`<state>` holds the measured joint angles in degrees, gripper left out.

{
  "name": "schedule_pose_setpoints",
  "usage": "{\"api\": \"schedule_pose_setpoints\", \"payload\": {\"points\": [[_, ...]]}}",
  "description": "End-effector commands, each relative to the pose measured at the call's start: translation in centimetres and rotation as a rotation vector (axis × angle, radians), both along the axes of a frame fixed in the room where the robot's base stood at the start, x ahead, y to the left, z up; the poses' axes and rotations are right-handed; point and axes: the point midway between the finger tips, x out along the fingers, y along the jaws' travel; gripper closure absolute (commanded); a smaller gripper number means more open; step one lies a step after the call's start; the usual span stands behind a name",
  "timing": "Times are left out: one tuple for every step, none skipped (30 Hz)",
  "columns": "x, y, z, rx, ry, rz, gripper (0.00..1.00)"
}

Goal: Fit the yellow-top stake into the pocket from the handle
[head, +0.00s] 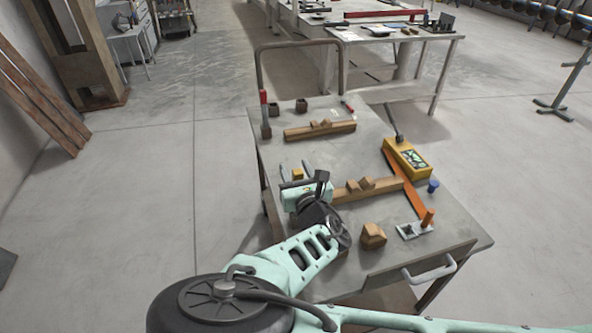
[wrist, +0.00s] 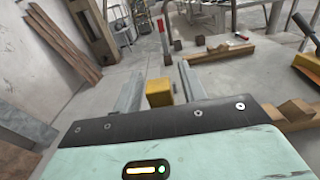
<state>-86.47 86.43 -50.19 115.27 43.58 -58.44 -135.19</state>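The yellow-top stake (head: 298,173) stands near the left edge of the cart top; only its yellow top shows clearly, and its lower part is hidden. In the wrist view its yellow block (wrist: 159,92) lies between the two grey fingers. My gripper (head: 295,170) is open around it, with the fingers apart and small gaps seeming to show beside the block. A light grey plate (head: 407,232) with dark openings lies at the right front of the cart, near the grey handle (head: 430,271).
Wooden beams (head: 320,131) with small blocks lie across the cart top. A wooden block (head: 373,236) sits at the front. A yellow device (head: 406,158), an orange strip (head: 404,184) and a blue-top stake (head: 433,186) are at right. A red-top stake (head: 264,112) stands back left.

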Motion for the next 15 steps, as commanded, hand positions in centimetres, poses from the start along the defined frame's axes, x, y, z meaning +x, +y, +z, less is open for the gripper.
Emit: {"api": "schedule_pose_setpoints", "payload": {"points": [[0.0,0.0,0.1,0.000,0.000,0.000,0.55],[0.0,0.0,0.0,0.000,0.000,0.000,0.55],[0.0,0.0,0.0,0.000,0.000,0.000,0.55],[0.0,0.0,0.0,0.000,0.000,0.000,0.55],[0.0,0.0,0.0,0.000,0.000,0.000,0.55],[0.0,0.0,0.0,0.000,0.000,0.000,0.55],[0.0,0.0,0.0,0.000,0.001,0.000,0.55],[-0.1,0.0,0.0,0.000,0.001,0.000,0.55],[-0.2,0.0,-0.1,-0.002,0.002,0.000,0.55],[-0.4,-0.1,-0.1,-0.001,0.002,0.001,0.55],[-0.6,-0.1,-0.1,-0.002,0.002,0.000,0.55],[-1.0,-0.2,-0.2,-0.002,0.002,0.000,0.55],[-1.4,-0.3,-0.2,-0.002,0.002,0.000,0.55],[-1.9,-0.5,-0.2,-0.002,0.002,0.000,0.55],[-2.5,-0.6,-0.2,-0.002,0.000,0.002,0.55]]}}
